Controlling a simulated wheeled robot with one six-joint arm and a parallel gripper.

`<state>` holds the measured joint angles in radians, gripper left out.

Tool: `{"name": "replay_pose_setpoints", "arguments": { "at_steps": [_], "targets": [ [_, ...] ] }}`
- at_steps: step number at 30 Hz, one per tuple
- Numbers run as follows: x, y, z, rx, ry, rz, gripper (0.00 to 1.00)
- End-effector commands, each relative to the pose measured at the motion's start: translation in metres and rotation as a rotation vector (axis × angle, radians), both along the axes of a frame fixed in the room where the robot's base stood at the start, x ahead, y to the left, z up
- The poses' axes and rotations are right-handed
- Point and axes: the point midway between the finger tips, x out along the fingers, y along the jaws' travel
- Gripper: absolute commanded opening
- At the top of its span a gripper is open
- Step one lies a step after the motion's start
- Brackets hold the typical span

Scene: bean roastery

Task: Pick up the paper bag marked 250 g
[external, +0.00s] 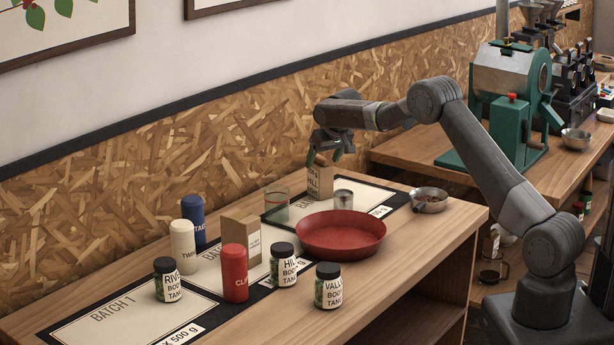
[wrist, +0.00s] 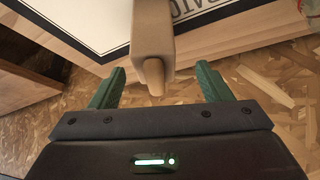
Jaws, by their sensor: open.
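A brown paper bag (external: 320,183) stands on the far mat in the external view, with dark print too small to read. My gripper (external: 325,155) is directly above it, pointing down, with the green fingers near its top. In the wrist view the bag (wrist: 152,32) shows between and ahead of the open fingers of my gripper (wrist: 158,86), with a gap on each side. I cannot read a 250 g mark on either bag.
A glass (external: 276,207), a metal cup (external: 343,199), a red bowl (external: 341,233) and a metal bowl (external: 429,200) stand near the far bag. Canisters, including a red one (external: 235,272), and several dark jars stand nearer the camera. The chipboard wall (external: 250,140) runs close behind.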

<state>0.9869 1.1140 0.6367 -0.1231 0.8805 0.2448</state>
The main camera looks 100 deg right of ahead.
Motion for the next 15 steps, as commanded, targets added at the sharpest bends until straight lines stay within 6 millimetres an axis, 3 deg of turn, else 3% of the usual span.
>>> {"name": "replay_pose_setpoints", "arguments": {
  "at_steps": [15],
  "targets": [
    [0.004, -0.030, -0.039, 0.002, 0.000, -0.001, 0.71]
  ]
}}
